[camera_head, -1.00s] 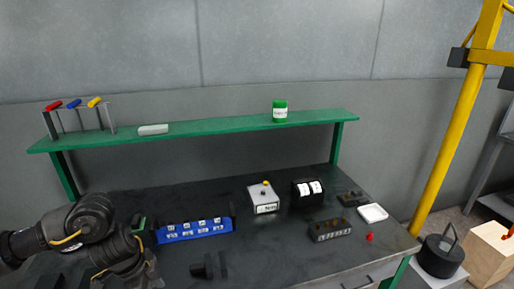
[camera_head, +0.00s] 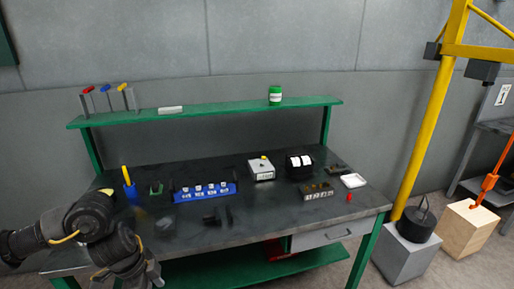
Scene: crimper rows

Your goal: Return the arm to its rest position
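My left arm (camera_head: 88,225) comes in from the left and bends down past the front left of the workbench (camera_head: 290,222). Its gripper is below or outside the picture, so I cannot see its fingers or whether it holds anything. My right arm and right gripper do not show. On the bench are a blue rack (camera_head: 203,195) with white-labelled parts, a grey box with a yellow button (camera_head: 261,170), a black device with white rolls (camera_head: 299,166) and a dark divided tray (camera_head: 318,191).
A blue cup with a yellow tool (camera_head: 129,188) stands at the bench's left. Dark objects (camera_head: 216,216) lie near the front; one beside them is blurred. A green shelf (camera_head: 220,108) spans the back. A yellow post (camera_head: 424,130), grey block (camera_head: 405,260) and wooden block (camera_head: 467,224) stand right.

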